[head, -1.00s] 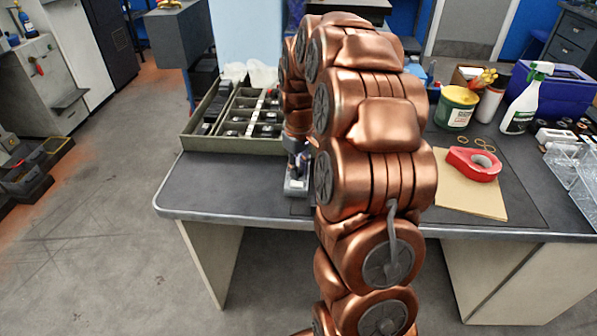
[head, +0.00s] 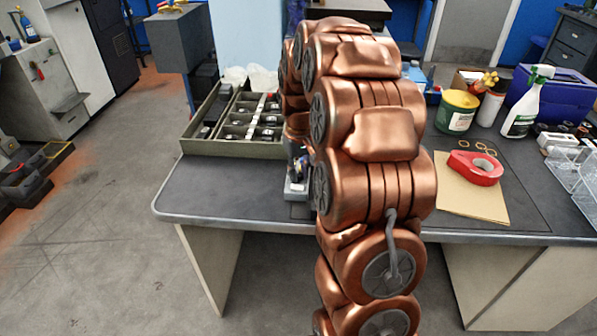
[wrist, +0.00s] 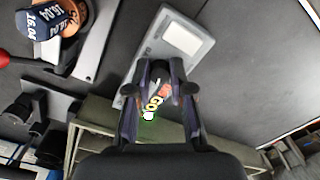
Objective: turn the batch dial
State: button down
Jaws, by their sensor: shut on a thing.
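My gripper (wrist: 160,97) is shut on a small dark piece (wrist: 157,103) with red, yellow and white lettering, in the middle of the wrist view. I cannot tell for certain that this piece is the batch dial. It sits at the near end of a grey device (wrist: 196,22) with a pale panel, lying on the dark bench top. In the head view my arm hides most of my gripper; a grey box (head: 296,188) shows on the bench just left of the arm, below the gripper.
A divided tray (head: 222,147) with dark round items stands on the bench left of my arm. To the right are a red tape roll (head: 474,168), a green tin (head: 456,112) and a spray bottle (head: 526,103). A dark blue item marked 16.04 (wrist: 45,22) shows in the wrist view.

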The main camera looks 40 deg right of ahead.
aim_at(299, 174)
jog(key=c, duration=1)
grip_release()
notch_tip(299, 174, up, 12)
dwell(0.4)
